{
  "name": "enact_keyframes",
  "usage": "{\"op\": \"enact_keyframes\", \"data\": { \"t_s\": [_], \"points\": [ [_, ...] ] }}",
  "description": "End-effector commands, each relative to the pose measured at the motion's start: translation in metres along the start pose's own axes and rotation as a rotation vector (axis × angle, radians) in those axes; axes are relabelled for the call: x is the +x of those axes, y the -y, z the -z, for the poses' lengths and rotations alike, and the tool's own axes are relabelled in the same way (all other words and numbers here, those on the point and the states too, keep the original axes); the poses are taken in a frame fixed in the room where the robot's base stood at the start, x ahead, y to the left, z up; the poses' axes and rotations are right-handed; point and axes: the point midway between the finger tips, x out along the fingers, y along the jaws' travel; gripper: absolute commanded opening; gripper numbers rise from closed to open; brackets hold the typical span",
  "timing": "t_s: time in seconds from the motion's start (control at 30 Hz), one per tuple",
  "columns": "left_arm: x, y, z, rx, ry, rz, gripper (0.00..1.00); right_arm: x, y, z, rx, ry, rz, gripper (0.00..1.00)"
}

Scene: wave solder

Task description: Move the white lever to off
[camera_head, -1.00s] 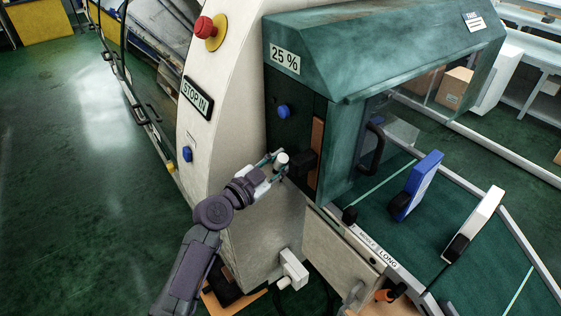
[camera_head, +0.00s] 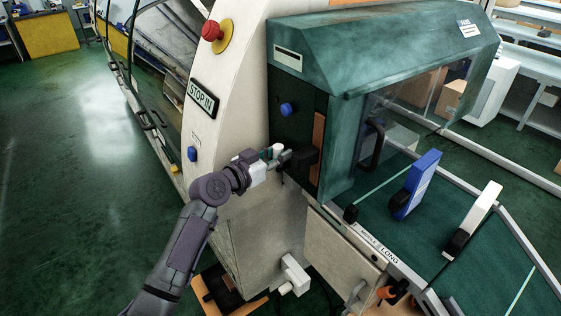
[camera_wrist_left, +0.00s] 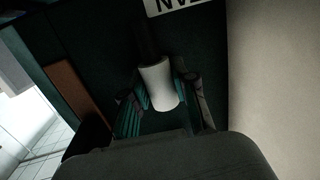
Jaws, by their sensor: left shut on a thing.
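The white lever's knob (camera_wrist_left: 160,86) shows in the left wrist view as a pale cylinder on a dark stem, against the dark green panel. My left gripper (camera_wrist_left: 162,104) is shut on it, with a teal-padded finger on each side. In the head view my left gripper (camera_head: 281,155) is at the machine's dark side panel, beside a black block, and largely hides the lever. My right gripper is not in view.
A red emergency button (camera_head: 212,31), a STOP IN sign (camera_head: 202,99) and two blue buttons are on the machine around the arm. A black handle (camera_head: 373,145) is on the hood to the right. Open green floor lies left.

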Motion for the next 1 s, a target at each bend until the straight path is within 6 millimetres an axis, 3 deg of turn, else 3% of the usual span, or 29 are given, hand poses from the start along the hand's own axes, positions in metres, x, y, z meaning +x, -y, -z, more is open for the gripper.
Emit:
{"op": "enact_keyframes", "data": {
  "t_s": [0.5, 1.0],
  "points": [
    [0.003, 0.017, -0.003, -0.347, 0.068, -0.031, 0.00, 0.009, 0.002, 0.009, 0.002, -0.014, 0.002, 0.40],
    [0.004, 0.020, -0.004, -0.422, 0.082, -0.038, 0.00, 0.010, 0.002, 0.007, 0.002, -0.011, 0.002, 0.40]
  ]
}}
